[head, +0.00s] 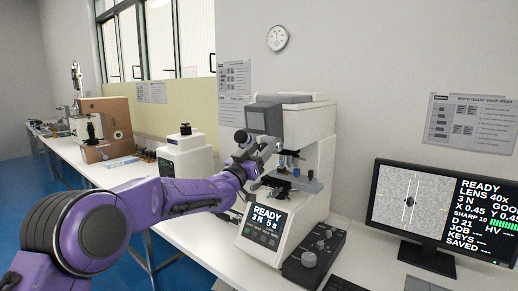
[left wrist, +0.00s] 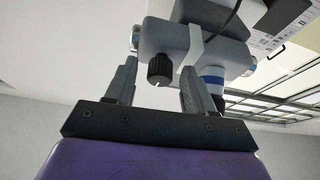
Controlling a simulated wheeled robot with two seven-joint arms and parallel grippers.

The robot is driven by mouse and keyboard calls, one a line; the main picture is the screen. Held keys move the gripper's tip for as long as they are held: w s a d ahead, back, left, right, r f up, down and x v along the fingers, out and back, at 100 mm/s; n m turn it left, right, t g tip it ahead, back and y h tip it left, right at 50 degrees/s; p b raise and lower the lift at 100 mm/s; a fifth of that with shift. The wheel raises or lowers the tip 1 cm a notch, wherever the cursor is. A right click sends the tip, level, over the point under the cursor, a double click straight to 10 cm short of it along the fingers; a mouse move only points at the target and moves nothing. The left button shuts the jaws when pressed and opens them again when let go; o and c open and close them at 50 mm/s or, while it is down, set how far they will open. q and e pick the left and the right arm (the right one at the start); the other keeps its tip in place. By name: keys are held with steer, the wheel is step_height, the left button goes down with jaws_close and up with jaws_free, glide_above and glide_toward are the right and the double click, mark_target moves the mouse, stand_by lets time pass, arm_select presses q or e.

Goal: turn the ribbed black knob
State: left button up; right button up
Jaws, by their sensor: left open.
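The ribbed black knob (left wrist: 160,69) shows in the left wrist view, on the underside of a pale grey block of the tester head. My left gripper (left wrist: 158,78) is open, with one finger to each side of the knob in the picture. A gap shows between the knob and each finger, so I see no contact. In the head view my left gripper (head: 262,152) is at the front of the white hardness tester (head: 310,124), below its grey head. I cannot pick out the knob there; the gripper seems to cover it. My right gripper is not in view.
Below the gripper are the tester's lit screen (head: 266,217) and a black control box (head: 314,256) with knobs. A monitor (head: 440,212) stands to the right. A smaller white device (head: 185,158) and a brown-panelled machine (head: 103,128) stand to the left on the white bench.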

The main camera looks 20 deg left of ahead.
arm_select(q)
jaws_close()
steer(key=shift+m, duration=0.3)
steer(key=m+h+b, duration=0.2)
steer(key=m, duration=0.1)
steer(key=shift+f+m+g, duration=0.15)
steer(key=shift+m+g, duration=0.25)
steer(key=m+g+h, duration=0.1)
steer(key=m, duration=0.1)
steer(key=m+g+h+b, duration=0.1)
steer(key=m, duration=0.2)
steer(key=shift+a, duration=0.1)
steer(key=m+g, duration=0.1)
steer(key=m, duration=0.1)
steer(key=m+h, duration=0.1)
steer(key=m, duration=0.1)
steer(key=m+g, duration=0.1)
steer(key=m, duration=0.2)
steer(key=shift+a+r+g+h, duration=0.1)
steer(key=shift+r+g+h, duration=0.15)
steer(key=shift+g+h, duration=0.05)
steer(key=m, duration=0.2)
steer(key=m+g, duration=0.1)
steer(key=m, duration=0.1)
steer(key=shift+w+r+g, duration=0.1)
steer(key=shift+g, duration=0.2)
steer(key=shift+m+g+p, duration=0.4)
steer(key=shift+m+g, duration=0.2)
steer(key=shift+m, duration=1.1)
